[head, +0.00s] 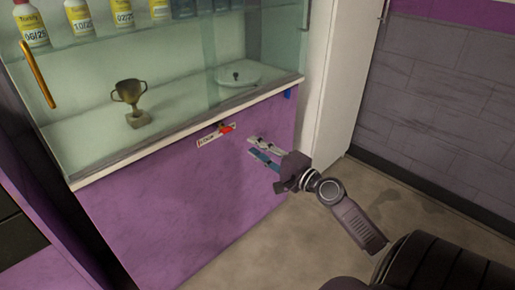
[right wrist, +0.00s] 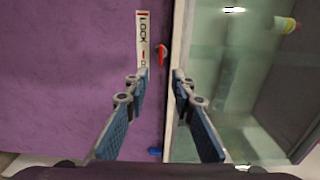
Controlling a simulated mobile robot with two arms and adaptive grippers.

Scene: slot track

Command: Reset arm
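My right gripper (head: 254,147) is open and empty in front of the purple lower panel (head: 165,200) of a glass cabinet. In the right wrist view its two blue-padded fingers (right wrist: 161,78) stand apart with nothing between them. Beyond the fingertips is a white strip marked LOCK (right wrist: 143,35) with a small red lever (right wrist: 162,53) beside it. The same strip (head: 208,139) and red lever (head: 227,128) show in the head view, left of the gripper and apart from it. My left gripper is not in view.
Behind the glass stand a trophy (head: 131,100), a round white dish (head: 238,76) and several labelled bottles (head: 78,17). An orange handle (head: 37,73) is on the left. A small blue piece (head: 288,93) sits near the panel's upper right corner. The floor (head: 290,236) beside the cabinet is clear.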

